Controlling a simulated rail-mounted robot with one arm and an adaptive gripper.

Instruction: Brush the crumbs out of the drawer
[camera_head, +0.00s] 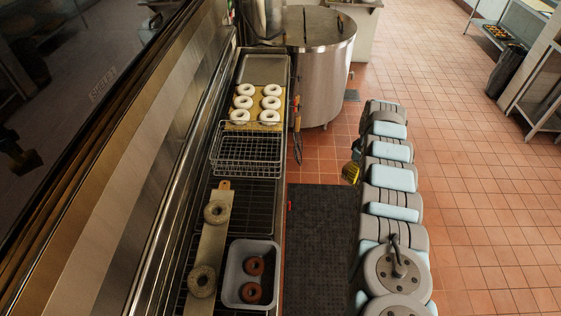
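My arm runs up the right of the middle, and its far end is largely hidden behind its own links. A dark part of my gripper (357,151) shows at the arm's left edge. Below it is a yellow brush-like thing (350,173), above the floor beside the black mat. I cannot tell whether the gripper's fingers are closed on it. I cannot make out an open drawer or any crumbs in this view.
The counter at left holds a board (211,248) with two seeded bagels, a grey tub (233,272) with two brown bagels, wire racks (246,152) and white rings on a tray (264,68). A steel kettle (325,78) stands behind. A black mat (318,235) lies between counter and arm.

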